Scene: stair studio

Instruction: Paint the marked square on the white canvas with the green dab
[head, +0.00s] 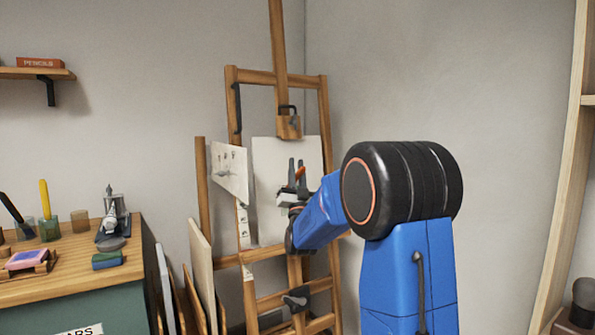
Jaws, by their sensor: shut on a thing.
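The white canvas (268,153) stands upright on the wooden easel (281,78) in the corner. My gripper (296,164) is in front of the canvas, with its dark fingers pointing up. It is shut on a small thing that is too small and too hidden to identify. My gripper and arm cover the lower right part of the canvas. I cannot make out the marked square. A white board (229,168) with small marks is fixed at the easel's left side. I cannot make out a green dab on it.
A workbench (75,255) at left holds a green cup (49,229) with a yellow-handled tool, a metal stand (112,219) and sponge-like blocks (107,260). Panels (200,265) lean between bench and easel. A wooden shelf frame (562,180) stands at far right.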

